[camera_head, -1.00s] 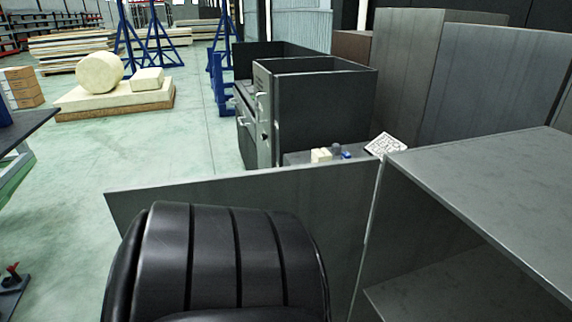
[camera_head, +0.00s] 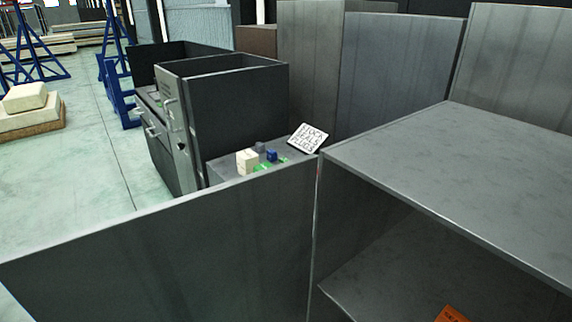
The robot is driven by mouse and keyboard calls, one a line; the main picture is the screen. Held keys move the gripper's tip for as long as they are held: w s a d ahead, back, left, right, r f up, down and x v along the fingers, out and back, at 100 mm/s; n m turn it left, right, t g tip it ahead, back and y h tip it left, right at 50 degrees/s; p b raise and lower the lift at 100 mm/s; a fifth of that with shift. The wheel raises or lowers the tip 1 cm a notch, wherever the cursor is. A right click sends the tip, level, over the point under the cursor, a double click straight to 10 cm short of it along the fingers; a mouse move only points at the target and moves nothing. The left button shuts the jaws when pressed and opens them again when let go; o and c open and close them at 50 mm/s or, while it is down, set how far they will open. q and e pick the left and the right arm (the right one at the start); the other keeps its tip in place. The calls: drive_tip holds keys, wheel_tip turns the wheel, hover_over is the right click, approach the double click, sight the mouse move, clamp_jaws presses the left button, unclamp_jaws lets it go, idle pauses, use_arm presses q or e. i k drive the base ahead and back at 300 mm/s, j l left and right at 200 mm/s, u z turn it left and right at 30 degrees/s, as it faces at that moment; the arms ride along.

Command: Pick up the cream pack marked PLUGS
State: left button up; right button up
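A small cream block-shaped pack (camera_head: 247,161) stands on a grey surface behind the dark panel, beside the dark open box. No marking can be read on it at this distance. A small blue item (camera_head: 271,155) and a small grey item (camera_head: 259,148) sit just right of it, with green patches near them. A white sign (camera_head: 308,138) with black lettering, seemingly STOCK SEALS PLUGS, leans to the right of these items. Neither of my grippers is in view.
A dark upright panel (camera_head: 170,245) stands in front of the grey surface. A large grey open-fronted cabinet (camera_head: 450,170) fills the right, with an orange item (camera_head: 452,314) inside low down. A tall dark box (camera_head: 235,110) stands behind left. Open floor (camera_head: 75,165) lies at left.

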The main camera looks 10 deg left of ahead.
sight(245, 159)
drive_tip(key=j+u, duration=0.15)
drive_tip(key=u, duration=1.6)
drive_tip(key=i+j+u, duration=0.1)
drive_tip(key=j, duration=0.3)
drive_tip(key=i+j, duration=0.15)
drive_tip(key=j, duration=0.25)
drive_tip(key=i+j+u, duration=0.15)
drive_tip(key=j, duration=0.25)
drive_tip(key=i+j+u, duration=0.1)
drive_tip(key=j, duration=0.3)
drive_tip(key=i+j+z, duration=0.1)
drive_tip(key=i+z, duration=0.2)
drive_tip(key=i, duration=0.2)
drive_tip(key=i+j+z, duration=0.3)
drive_tip(key=i, duration=0.2)
drive_tip(key=i+j+z, duration=0.3)
drive_tip(key=i, duration=0.15)
drive_tip(key=i+l+z, duration=0.1)
drive_tip(key=i+z, duration=0.15)
drive_tip(key=z, duration=0.15)
drive_tip(key=i+z, duration=0.3)
drive_tip(key=z, duration=0.15)
drive_tip(key=i+z, duration=0.4)
drive_tip(key=i+j+z, duration=0.15)
drive_tip(key=z, duration=0.25)
